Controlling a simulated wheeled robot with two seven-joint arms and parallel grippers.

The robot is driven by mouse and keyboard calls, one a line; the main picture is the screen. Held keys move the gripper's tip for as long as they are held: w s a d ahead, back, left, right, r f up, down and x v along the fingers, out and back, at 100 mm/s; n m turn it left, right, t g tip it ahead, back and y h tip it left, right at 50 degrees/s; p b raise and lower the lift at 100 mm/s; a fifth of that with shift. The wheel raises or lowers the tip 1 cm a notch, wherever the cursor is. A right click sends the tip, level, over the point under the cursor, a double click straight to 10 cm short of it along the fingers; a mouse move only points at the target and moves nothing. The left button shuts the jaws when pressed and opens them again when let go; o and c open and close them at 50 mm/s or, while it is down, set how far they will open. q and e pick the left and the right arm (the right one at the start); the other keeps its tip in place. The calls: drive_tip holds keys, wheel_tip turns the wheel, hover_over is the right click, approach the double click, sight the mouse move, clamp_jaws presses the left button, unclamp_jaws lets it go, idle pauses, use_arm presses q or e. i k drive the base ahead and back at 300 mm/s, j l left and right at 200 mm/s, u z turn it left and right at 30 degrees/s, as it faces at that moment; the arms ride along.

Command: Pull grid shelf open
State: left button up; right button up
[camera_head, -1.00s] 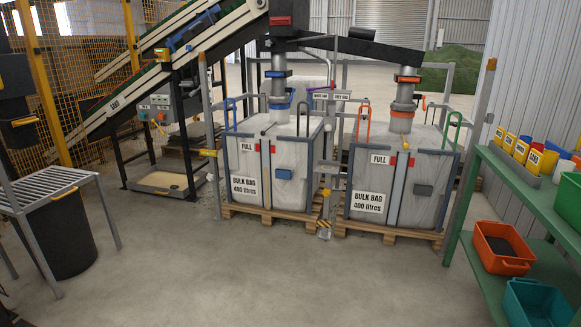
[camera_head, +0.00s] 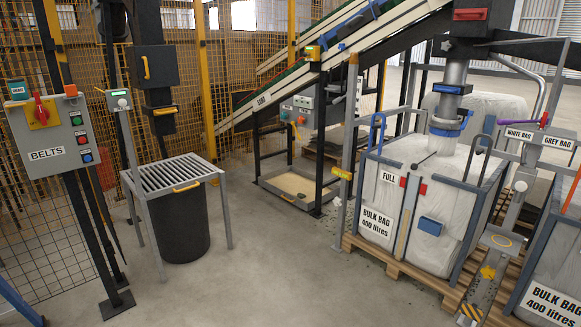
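The grid shelf (camera_head: 172,176) is a grey slatted rack on a grey metal frame, standing left of centre. A yellow handle (camera_head: 186,187) sits on its front edge. A dark cylindrical bin (camera_head: 184,225) stands beneath it. I cannot tell from this view whether the grid is pulled out at all. Neither of my grippers shows in the view.
A grey BELTS control box (camera_head: 56,140) on dark posts stands at the left. A low tray (camera_head: 292,186) lies behind the rack. The floor in front is clear.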

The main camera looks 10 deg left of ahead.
sight(173, 175)
drive_tip(key=i+j+u, duration=0.15)
drive_tip(key=i+u, duration=0.25)
drive_tip(key=i+j+u, duration=0.1)
drive_tip(key=u, duration=0.25)
drive_tip(key=i+u, duration=0.4)
drive_tip(key=i+l+u, duration=0.15)
drive_tip(key=i+u, duration=0.2)
drive_tip(key=i+j, duration=0.1)
drive_tip(key=i, duration=0.35)
drive_tip(key=i+j+z, duration=0.15)
drive_tip(key=i, duration=0.3)
drive_tip(key=i+j, duration=0.1)
drive_tip(key=i, duration=0.3)
drive_tip(key=i+j+z, duration=0.4)
drive_tip(key=i, duration=0.35)
drive_tip(key=i+j+z, duration=0.4)
drive_tip(key=i+j, duration=0.25)
drive_tip(key=i, duration=0.1)
